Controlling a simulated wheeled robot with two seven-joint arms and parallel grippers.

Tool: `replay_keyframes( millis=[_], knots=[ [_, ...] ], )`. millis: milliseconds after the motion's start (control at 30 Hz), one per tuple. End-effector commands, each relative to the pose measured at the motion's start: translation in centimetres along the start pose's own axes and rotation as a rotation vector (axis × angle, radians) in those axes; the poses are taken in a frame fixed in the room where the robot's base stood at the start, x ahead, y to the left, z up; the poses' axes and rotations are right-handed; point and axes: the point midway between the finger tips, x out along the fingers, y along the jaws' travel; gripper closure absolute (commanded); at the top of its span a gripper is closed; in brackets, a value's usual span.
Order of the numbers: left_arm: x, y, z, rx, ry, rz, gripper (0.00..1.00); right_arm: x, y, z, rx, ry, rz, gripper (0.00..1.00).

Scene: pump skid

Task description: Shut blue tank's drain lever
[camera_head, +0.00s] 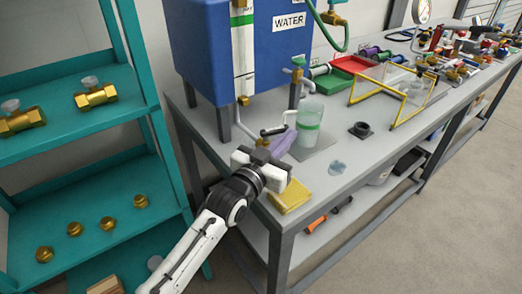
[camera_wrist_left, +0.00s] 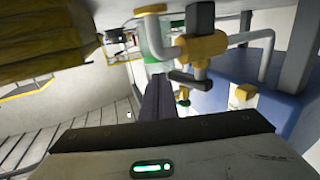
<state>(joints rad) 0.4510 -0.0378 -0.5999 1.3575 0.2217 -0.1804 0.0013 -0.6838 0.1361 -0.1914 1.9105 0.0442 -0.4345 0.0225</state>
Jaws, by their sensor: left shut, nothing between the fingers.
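The blue tank (camera_head: 215,50), labelled WATER, stands on legs on the grey bench; its blue wall also shows in the left wrist view (camera_wrist_left: 285,95). A pipe with a brass valve (camera_wrist_left: 205,45) runs below it. The drain lever, a dark bar (camera_head: 274,130), sits near the pale spout beside the beaker (camera_head: 308,125). In the left wrist view the dark lever (camera_wrist_left: 188,79) lies close to my fingertips. My left gripper (camera_head: 287,138) is shut and empty, its purplish fingers pointing towards the spout and beaker. Contact with the lever cannot be told. My right gripper is not in view.
A folded yellow cloth (camera_head: 290,196) lies at the bench edge beside my left gripper. A black ring-shaped part (camera_head: 361,130) and a yellow frame (camera_head: 405,108) stand further right. A teal shelf (camera_head: 70,110) with brass fittings stands left. The bench front has some clear room.

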Motion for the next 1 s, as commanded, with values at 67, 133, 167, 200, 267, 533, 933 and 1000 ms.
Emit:
replay_keyframes(
  millis=[67,133,167,200,267,533,933,1000],
  knots=[
    [-0.8,-0.1,0.1,0.000,-0.002,-0.001,1.00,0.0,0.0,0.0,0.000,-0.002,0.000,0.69],
    [-1.8,0.0,0.1,-0.001,-0.002,-0.001,1.00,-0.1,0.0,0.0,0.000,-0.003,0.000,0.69],
    [-2.3,0.0,0.1,-0.001,-0.001,-0.001,1.00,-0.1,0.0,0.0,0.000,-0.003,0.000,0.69],
    [-3.1,0.0,0.1,0.000,-0.002,-0.001,1.00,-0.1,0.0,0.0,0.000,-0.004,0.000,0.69],
    [-4.2,0.0,0.1,-0.001,-0.002,-0.001,1.00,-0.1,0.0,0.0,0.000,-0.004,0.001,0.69],
    [-8.7,0.0,0.1,0.001,-0.001,-0.002,1.00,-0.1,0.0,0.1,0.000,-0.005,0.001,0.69],
    [-10.0,0.0,0.0,0.001,-0.001,-0.002,1.00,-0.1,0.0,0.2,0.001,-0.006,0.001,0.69],
    [-10.0,0.0,0.0,0.001,-0.001,-0.002,1.00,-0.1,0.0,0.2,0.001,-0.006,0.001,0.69]
  ],
)
